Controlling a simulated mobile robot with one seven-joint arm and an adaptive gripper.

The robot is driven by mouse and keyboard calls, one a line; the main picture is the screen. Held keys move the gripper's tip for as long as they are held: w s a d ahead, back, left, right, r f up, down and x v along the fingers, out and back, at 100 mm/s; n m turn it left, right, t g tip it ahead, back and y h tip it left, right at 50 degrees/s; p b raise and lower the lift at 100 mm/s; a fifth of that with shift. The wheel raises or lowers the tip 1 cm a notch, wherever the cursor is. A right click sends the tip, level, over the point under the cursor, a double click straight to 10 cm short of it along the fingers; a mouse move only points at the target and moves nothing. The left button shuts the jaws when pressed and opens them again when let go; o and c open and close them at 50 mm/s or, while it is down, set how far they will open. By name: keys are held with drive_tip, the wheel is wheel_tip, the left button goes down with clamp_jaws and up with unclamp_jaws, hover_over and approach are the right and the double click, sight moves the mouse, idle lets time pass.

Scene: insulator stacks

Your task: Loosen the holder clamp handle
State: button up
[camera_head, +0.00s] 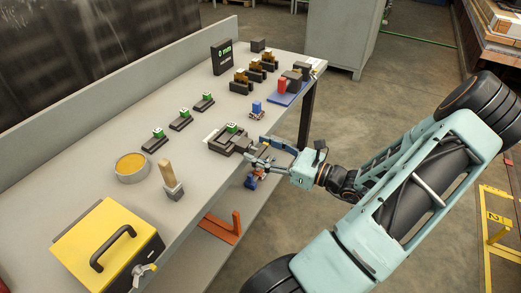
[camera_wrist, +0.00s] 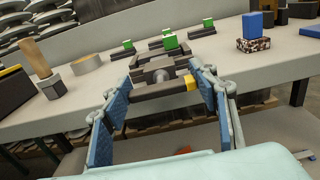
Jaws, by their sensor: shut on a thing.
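The holder (camera_head: 221,143) is a dark block fixture at the table's front edge, with a green-topped piece (camera_head: 232,127) in it. In the wrist view the holder (camera_wrist: 158,62) is straight ahead. Its clamp handle (camera_wrist: 160,91) is a dark crossbar with a yellow end, on a round light shaft at the near side. My gripper (camera_head: 272,155) reaches in from the right in the head view. The exact finger contact is partly hidden.
Several green-topped blocks (camera_head: 181,121) stand along the table. A blue block (camera_head: 257,106) on a speckled base is near the holder. A wooden-handled tool (camera_head: 170,178), a round yellow dish (camera_head: 131,167) and a yellow case (camera_head: 107,247) stand nearer. Bare tabletop lies between them.

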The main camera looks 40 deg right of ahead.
drive_tip(key=shift+c, duration=0.7)
drive_tip(key=shift+n, duration=0.3)
drive_tip(key=n, duration=0.3)
drive_tip(key=shift+a+f+n, duration=0.1)
drive_tip(key=shift+f+n, duration=0.05)
drive_tip(key=shift+n, duration=0.25)
drive_tip(key=n+b, duration=0.2)
drive_tip(key=n, duration=0.3)
drive_tip(key=shift+a+f+b, duration=0.1)
drive_tip(key=shift+f+b, duration=0.05)
drive_tip(key=shift+b, duration=0.15)
drive_tip(key=n+b, duration=0.2)
drive_tip(key=n, duration=0.1)
drive_tip(key=n+b, duration=0.2)
drive_tip(key=shift+s+f+n, duration=0.1)
drive_tip(key=shift+f+n, duration=0.1)
drive_tip(key=shift+n, duration=0.2)
drive_tip(key=shift+r+n+b, duration=0.1)
drive_tip(key=shift+n+b, duration=1.4)
drive_tip(key=shift+n, duration=0.2)
drive_tip(key=shift+r, duration=0.1)
